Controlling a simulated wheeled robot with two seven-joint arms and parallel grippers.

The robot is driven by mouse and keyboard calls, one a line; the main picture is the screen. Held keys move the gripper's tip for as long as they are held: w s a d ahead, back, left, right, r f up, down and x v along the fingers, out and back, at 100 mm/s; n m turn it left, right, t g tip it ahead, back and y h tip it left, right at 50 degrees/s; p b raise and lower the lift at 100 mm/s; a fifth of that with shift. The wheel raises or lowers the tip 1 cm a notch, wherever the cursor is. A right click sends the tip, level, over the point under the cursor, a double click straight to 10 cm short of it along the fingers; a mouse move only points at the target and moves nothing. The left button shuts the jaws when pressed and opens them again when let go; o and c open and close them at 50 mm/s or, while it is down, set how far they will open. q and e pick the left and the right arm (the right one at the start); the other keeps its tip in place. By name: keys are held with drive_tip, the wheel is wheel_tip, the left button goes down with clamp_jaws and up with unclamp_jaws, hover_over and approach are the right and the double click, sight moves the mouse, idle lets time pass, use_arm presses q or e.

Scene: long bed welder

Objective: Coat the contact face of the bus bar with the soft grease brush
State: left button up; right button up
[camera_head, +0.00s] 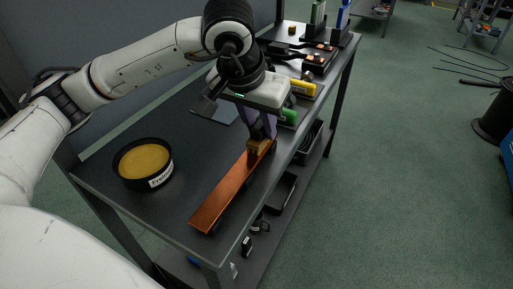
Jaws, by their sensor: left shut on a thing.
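A long copper bus bar (229,192) lies along the front edge of the dark table. A round black tub (143,163) with yellow-brown grease and a white label stands to its left. My left gripper (262,135) points down over the far end of the bar. It is shut on the grease brush (257,146), whose tan bristle block is at the bar's upper face. I cannot tell whether the bristles touch the copper. The gripper and arm hide part of the table behind them. My right gripper is not in view.
A yellow item (303,87) and a green item (289,117) sit beyond the gripper near the table's right edge. A dark tray with small parts (320,56) is farther back. A lower shelf holds black bins (281,192). The table between tub and bar is clear.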

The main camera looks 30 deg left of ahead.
sight(252, 146)
use_arm(q)
drive_tip(key=shift+s+d+b, duration=0.1)
drive_tip(key=shift+s+b, duration=0.3)
drive_tip(key=shift+s, duration=1.65)
drive_tip(key=shift+f, duration=0.1)
drive_tip(key=shift+s, duration=0.45)
drive_tip(key=shift+w, duration=0.1)
drive_tip(key=shift+w+b, duration=0.55)
drive_tip(key=shift+w, duration=1.65)
drive_tip(key=shift+w, duration=0.15)
drive_tip(key=shift+w, duration=0.35)
